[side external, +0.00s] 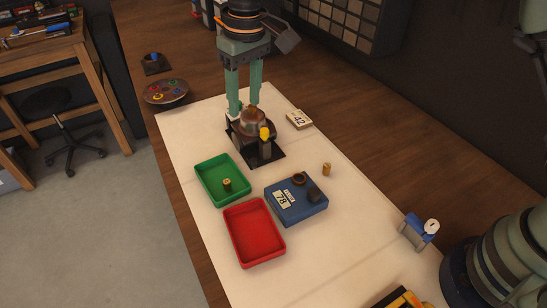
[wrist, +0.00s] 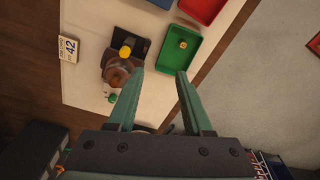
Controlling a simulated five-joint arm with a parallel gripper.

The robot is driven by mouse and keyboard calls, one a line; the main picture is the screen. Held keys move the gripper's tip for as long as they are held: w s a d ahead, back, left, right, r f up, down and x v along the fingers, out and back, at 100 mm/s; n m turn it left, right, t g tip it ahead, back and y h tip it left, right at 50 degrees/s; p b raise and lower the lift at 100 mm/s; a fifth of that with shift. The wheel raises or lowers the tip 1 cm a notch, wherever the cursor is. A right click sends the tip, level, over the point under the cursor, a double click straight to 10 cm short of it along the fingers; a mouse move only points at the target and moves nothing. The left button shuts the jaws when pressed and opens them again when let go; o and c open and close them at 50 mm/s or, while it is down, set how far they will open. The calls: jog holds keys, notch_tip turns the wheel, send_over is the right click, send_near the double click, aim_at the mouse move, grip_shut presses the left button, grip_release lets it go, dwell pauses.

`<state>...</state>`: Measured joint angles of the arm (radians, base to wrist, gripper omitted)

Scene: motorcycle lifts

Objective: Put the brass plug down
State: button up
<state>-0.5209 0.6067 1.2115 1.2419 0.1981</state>
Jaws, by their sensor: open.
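A small brass plug (side external: 227,185) stands in the green tray (side external: 209,163); in the wrist view the plug (wrist: 183,44) also shows inside the green tray (wrist: 193,62). A second brass-coloured plug (side external: 327,169) stands on the white work surface, right of the blue box. My gripper (side external: 245,108) is open and empty, pointing down behind the tray, beside a dark-based device with a copper-brown dome (side external: 254,120). In the wrist view, my gripper (wrist: 159,72) has its fingers well apart with nothing between them; the left finger appears close to the dome (wrist: 118,70). Whether they touch is unclear.
The device has a yellow knob (side external: 265,133). A blue box (side external: 299,208) marked 78, with dark round parts on top, and a red tray (side external: 228,240) lie in front. A tag (side external: 299,119) marked 42 lies behind right. The white surface right of the blue box is mostly clear.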

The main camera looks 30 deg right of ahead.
jog(key=s+d+r+m+t, duration=0.1)
jog(key=s+d+r, duration=0.25)
jog(key=d, duration=0.35)
jog(key=s+d+r+m+t, duration=0.15)
jog(key=d+r, duration=0.25)
jog(key=d, duration=0.4)
jog(key=s+d+f+m+t, duration=0.1)
jog(key=s+d+f+t, duration=0.1)
jog(key=s+d, duration=0.9)
jog(key=shift+s+f, duration=0.2)
jog(key=shift+s, duration=0.25)
